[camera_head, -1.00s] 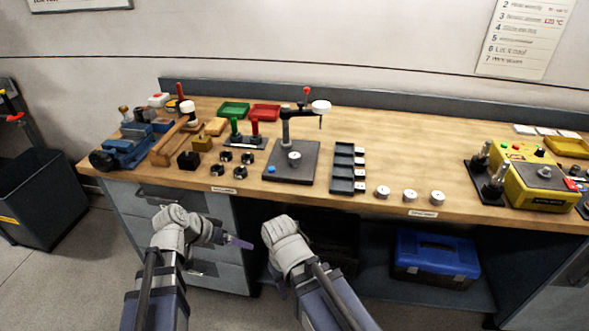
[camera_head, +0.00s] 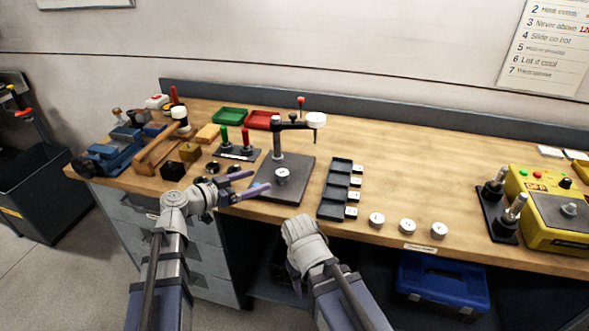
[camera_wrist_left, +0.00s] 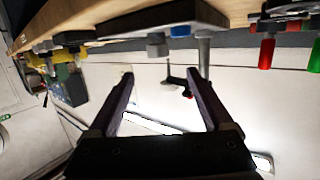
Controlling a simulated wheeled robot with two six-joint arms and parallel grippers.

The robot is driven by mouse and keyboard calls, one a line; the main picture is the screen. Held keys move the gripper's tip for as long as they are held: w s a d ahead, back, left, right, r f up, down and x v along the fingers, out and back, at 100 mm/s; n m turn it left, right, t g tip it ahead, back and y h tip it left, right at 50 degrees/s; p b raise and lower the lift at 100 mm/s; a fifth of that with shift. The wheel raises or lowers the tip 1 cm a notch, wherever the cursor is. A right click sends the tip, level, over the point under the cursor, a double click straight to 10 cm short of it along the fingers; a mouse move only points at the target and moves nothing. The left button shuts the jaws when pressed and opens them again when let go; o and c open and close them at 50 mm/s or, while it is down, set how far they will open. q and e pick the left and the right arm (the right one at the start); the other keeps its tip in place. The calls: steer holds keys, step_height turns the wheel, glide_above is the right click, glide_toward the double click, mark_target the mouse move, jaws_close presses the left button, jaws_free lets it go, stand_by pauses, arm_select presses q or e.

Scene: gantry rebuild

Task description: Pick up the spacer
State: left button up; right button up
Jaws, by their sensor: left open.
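I cannot tell for sure which part is the spacer. A small silver cylinder with a pale top (camera_head: 282,177) stands on the dark base plate (camera_head: 298,184) of a small press stand. It also shows in the left wrist view (camera_wrist_left: 157,45), where the bench appears upside down. My left gripper (camera_head: 260,181) is open and empty, its fingers pointing right, over the plate's left edge and just left of the cylinder. It partly hides a blue spot on the plate. My right arm hangs before the bench; its fingers are mostly hidden.
A dark compartment tray (camera_head: 334,190) stands right of the plate, with three round white-topped pieces (camera_head: 407,226) beyond it. A stand with green and red handles (camera_head: 236,153) is behind my left gripper. The yellow unit (camera_head: 553,215) is far right. The middle back of the bench is clear.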

mark_target(281, 173)
arm_select(q)
steer(key=shift+w+d, duration=0.1)
steer(key=shift+w, duration=0.05)
steer(key=shift+w+d, duration=0.1)
steer(key=shift+d, duration=0.05)
steer(key=shift+b+x, duration=0.9)
steer(key=shift+x, duration=2.8)
jaws_close()
